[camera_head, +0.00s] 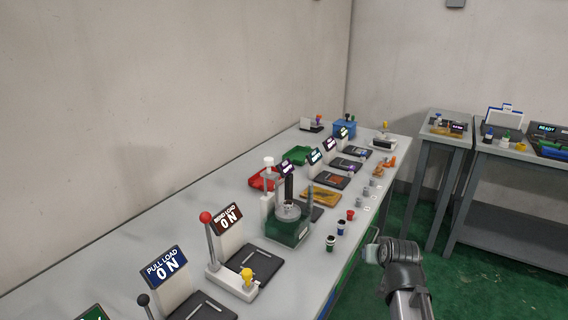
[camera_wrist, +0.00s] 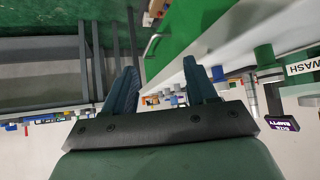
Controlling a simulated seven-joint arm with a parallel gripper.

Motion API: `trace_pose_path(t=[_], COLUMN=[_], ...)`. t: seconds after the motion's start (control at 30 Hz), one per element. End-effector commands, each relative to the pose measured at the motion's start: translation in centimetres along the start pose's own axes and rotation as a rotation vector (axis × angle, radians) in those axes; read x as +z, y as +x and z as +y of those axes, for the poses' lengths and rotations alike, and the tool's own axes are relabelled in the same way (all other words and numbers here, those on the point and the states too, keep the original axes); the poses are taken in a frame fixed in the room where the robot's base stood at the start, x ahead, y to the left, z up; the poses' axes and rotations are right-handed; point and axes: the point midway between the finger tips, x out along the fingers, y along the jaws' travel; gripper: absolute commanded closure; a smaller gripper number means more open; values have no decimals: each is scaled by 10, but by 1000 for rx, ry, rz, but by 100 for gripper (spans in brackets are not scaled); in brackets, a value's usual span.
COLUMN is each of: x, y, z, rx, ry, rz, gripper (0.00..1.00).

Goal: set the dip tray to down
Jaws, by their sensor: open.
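A dark green bath (camera_head: 288,228) stands on the long bench in the head view. A white post with a round white knob (camera_head: 268,161) rises at its left side. A dark upright rod and a pale round piece (camera_head: 289,211) sit over the bath; this looks like the dip tray, but its height is hard to tell. In the head view my arm is beyond the bench's right edge, apart from the bath.
A red-knobbed lever (camera_head: 206,217) and ON signs stand nearer on the bench (camera_head: 130,255). Small bottles (camera_head: 341,228) line the edge beside the bath. Red and green bins (camera_head: 297,154) and more stations lie farther back. The green floor right of the bench is clear up to side tables (camera_head: 452,138).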

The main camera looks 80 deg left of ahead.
Motion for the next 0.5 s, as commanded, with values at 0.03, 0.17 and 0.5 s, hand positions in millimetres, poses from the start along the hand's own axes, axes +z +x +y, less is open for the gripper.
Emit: trace_pose_path(t=[0.03,0.17,0.5], x=[-25,-76,-169], y=[-11,-44,-148], z=[-28,-94,-243], rx=[-25,-84,-232], ry=[-26,-81,-185], rz=[38,126,327], gripper=[43,43,43])
